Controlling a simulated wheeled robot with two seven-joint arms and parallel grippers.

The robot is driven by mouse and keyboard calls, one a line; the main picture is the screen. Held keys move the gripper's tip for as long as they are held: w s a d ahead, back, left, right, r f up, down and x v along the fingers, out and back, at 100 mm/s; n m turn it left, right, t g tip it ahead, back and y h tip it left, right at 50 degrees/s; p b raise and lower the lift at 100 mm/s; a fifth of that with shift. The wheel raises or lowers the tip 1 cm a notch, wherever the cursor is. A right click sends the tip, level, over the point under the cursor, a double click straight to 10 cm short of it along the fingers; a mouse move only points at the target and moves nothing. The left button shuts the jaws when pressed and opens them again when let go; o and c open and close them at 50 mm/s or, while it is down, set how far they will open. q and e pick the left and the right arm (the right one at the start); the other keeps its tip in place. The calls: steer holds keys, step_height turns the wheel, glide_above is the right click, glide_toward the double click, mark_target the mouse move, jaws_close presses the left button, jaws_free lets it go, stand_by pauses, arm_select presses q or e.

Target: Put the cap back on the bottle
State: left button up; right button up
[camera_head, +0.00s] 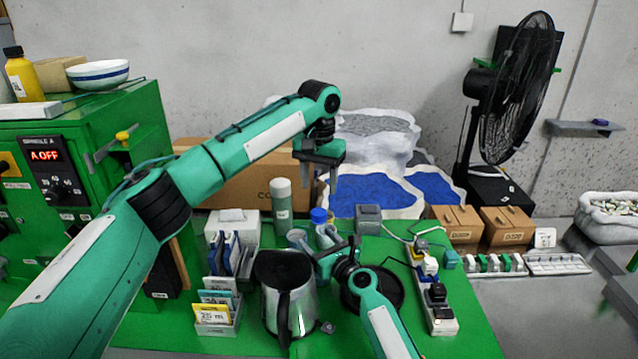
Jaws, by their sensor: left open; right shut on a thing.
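A small clear bottle (325,235) stands on the green table, with a blue cap (319,215) at its top. I cannot tell if the cap is seated or only resting there. My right gripper (331,248) is low at the bottle and shut on it; its fingers hide much of the bottle's lower part. My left gripper (320,180) is open and empty, pointing down above the blue cap, with a clear gap between.
A steel kettle (283,300) stands left of my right gripper, with a dark round pan (385,290) to the right. A green flask (281,205), a clear cup (297,237), a grey box (368,218) and a power strip (435,290) surround the area.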

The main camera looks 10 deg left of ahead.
mark_target(319, 212)
arm_select(q)
steer(key=shift+f, duration=4.05)
steer(key=c, duration=1)
steer(key=o, duration=1.2)
steer(key=shift+r, duration=0.1)
step_height(319, 212, up, 12)
steer(key=shift+f, duration=0.1)
